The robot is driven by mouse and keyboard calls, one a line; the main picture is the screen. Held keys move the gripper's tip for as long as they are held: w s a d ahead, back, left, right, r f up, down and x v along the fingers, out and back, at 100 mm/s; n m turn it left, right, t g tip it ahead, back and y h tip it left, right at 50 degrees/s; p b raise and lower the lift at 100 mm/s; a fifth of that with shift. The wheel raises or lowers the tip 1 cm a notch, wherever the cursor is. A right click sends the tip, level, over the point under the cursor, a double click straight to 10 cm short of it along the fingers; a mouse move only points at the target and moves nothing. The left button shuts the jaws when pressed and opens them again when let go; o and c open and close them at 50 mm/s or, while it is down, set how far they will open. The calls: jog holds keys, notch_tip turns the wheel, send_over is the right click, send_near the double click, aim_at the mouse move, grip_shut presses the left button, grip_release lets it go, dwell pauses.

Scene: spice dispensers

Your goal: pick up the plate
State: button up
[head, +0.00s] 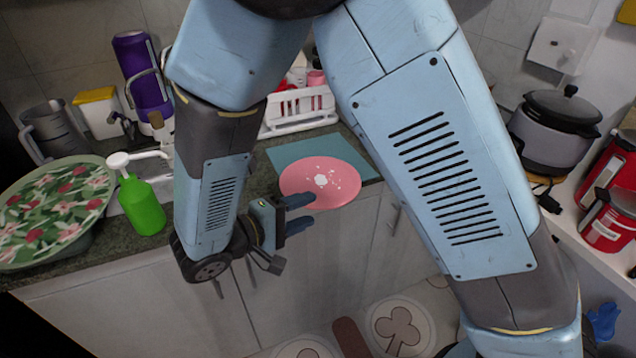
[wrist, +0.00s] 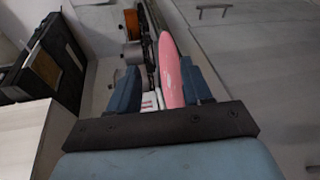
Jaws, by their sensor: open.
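The pink plate (head: 325,183) with a white pattern in its middle lies on a teal mat (head: 350,150) at the counter's front edge, its near rim reaching past the edge. My gripper (head: 302,212) is open and empty at the plate's front left rim; the upper finger overlaps the rim in the head view. In the wrist view the plate (wrist: 171,70) shows almost edge-on between the open fingers of my gripper (wrist: 162,90), closer to the right finger. I cannot tell whether a finger touches it.
A white dish rack (head: 300,108) stands behind the mat. A green soap bottle (head: 141,205) and a large floral plate (head: 50,210) are on the left by the sink. Cabinet doors (head: 340,240) are below the counter. A black-lidded cooker (head: 556,130) stands at right.

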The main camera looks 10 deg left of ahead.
aim_at(325, 198)
jog(key=s+a+f+n+t+y, duration=0.2)
jog(key=s+a+f+t, duration=0.1)
jog(key=a, duration=0.1)
jog(key=x, duration=1.3)
jog(key=shift+w+d+f, duration=0.1)
jog(key=shift+d+f, duration=0.05)
grip_shut()
dwell(0.3)
